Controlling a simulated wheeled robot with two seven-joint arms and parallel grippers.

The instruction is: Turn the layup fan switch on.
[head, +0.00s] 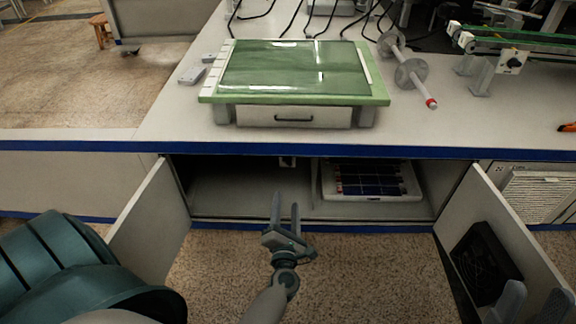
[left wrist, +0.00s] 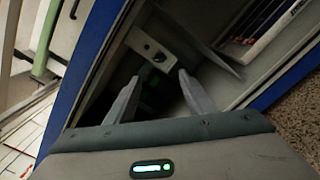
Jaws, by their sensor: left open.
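A small grey switch plate (head: 287,161) hangs under the tabletop inside the open cabinet; I take it for the fan switch. In the left wrist view the plate (left wrist: 148,47) shows dark round spots; its on or off state cannot be told. My left gripper (head: 285,207) is open and empty in front of the cabinet opening. In the left wrist view its fingertips (left wrist: 159,76) point toward the plate, apart from it. A black fan (head: 486,263) is on the inner face of the right door. My right gripper (head: 532,294) is at the bottom right, fingers apart, nothing between them.
The left door (head: 150,222) and right door (head: 500,225) stand open on either side. A white tray with dark blue panels (head: 368,180) lies inside the cabinet. The blue table edge (head: 330,151) runs above the opening. A green-framed layup unit (head: 293,99) stands on top.

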